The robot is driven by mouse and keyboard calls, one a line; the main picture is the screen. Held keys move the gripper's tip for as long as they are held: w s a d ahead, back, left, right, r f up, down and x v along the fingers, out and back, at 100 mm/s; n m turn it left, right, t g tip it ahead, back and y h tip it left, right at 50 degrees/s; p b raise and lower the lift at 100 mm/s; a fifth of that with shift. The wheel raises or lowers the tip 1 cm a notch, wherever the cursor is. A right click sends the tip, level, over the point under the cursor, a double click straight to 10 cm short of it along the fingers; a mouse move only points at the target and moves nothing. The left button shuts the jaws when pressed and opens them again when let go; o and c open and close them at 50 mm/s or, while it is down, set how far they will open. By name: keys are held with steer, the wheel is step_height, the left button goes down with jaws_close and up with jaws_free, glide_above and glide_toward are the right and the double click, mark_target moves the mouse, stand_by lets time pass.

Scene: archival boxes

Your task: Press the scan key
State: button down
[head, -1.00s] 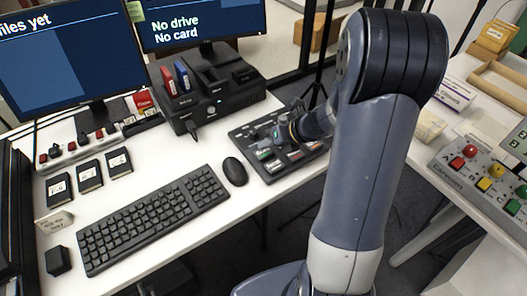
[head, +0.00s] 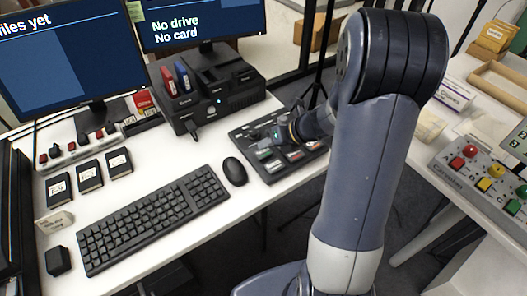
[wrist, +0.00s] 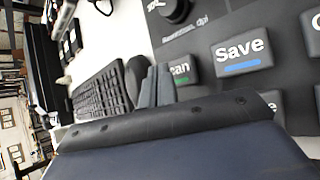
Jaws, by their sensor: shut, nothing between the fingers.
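The black key panel (head: 248,133) lies on the white desk, right of the mouse. In the wrist view the scan key (wrist: 186,70) is a dark key with a green bar, and the first part of its label is hidden behind my fingers. The Save key (wrist: 242,50) with a blue bar is to its right. My gripper (wrist: 158,88) is shut and empty, its fingertips at the left side of the scan key in this view. I cannot tell whether they touch it. In the head view my gripper (head: 279,136) is over the panel, partly hidden by my wrist.
A keyboard (head: 155,215) and a mouse (head: 235,171) lie left of the panel. A black drive dock (head: 215,95) stands behind it. A monitor (head: 200,22) reads "No drive, No card". A grey console (head: 480,180) with coloured buttons is on the right table.

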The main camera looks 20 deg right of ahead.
mark_target(267, 154)
steer(key=shift+f, duration=0.15)
steer(key=shift+f, duration=0.3)
steer(key=shift+f+b, duration=0.4)
steer(key=shift+f, duration=0.1)
stand_by(1.1)
steer(key=shift+r, duration=0.15)
steer(key=shift+r+p, duration=0.75)
steer(key=shift+p, duration=0.25)
step_height(267, 154, up, 5)
steer(key=p, duration=0.5)
steer(key=shift+r, duration=0.1)
steer(key=shift+f, duration=0.25)
